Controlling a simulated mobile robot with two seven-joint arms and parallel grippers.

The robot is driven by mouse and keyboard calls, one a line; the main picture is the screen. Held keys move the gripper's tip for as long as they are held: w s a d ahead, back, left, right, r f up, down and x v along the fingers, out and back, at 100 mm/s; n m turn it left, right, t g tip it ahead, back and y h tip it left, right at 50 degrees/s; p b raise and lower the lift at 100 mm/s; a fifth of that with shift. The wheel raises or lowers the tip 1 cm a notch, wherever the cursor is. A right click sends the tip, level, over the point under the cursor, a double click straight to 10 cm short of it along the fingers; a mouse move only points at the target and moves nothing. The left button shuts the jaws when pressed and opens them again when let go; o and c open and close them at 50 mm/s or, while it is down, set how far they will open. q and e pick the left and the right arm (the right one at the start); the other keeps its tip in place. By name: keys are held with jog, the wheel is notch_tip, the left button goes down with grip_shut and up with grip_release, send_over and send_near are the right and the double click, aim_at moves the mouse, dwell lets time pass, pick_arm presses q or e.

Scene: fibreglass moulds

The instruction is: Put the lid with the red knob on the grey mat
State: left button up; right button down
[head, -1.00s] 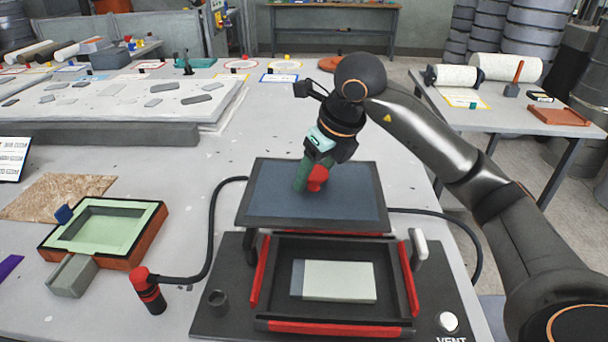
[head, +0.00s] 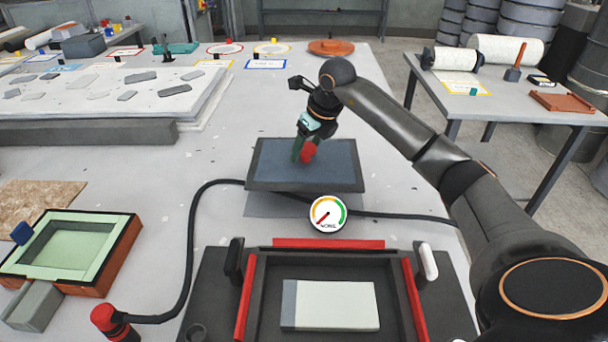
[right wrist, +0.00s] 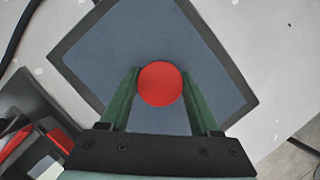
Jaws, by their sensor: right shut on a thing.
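The lid (head: 275,170), a dark-framed blue-grey panel, hangs roughly level from my right gripper (head: 304,150). The gripper is shut on its red knob (head: 309,152). In the right wrist view the red knob (right wrist: 160,84) sits between the two green fingers, with the lid (right wrist: 100,55) spread out below. A flat grey patch, seemingly the grey mat (head: 290,207), shows under the lid's front edge; the lid hides the rest of it. The lid looks a little above the table, though the exact gap cannot be told. My left gripper is not in view.
The open black box (head: 265,300) with red rails holds a pale block (head: 335,305) in front. A round gauge (head: 327,213) stands between box and lid. A black hose (head: 195,230) crosses the table near the lid. A green-lined mould (head: 110,245) is at left.

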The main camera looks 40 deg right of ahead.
aim_at(309, 162)
jog(key=shift+f, duration=3.15)
jog(key=shift+f, duration=0.1)
jog(key=shift+f+b, duration=0.15)
jog(key=shift+b, duration=0.15)
jog(key=shift+c, duration=0.6)
grip_release()
jog(key=shift+s+r, duration=0.1)
jog(key=shift+r, duration=0.5)
jog(key=p+v, duration=0.1)
jog(key=v, duration=1)
jog(key=shift+s, duration=0.15)
jog(key=shift+a, duration=0.1)
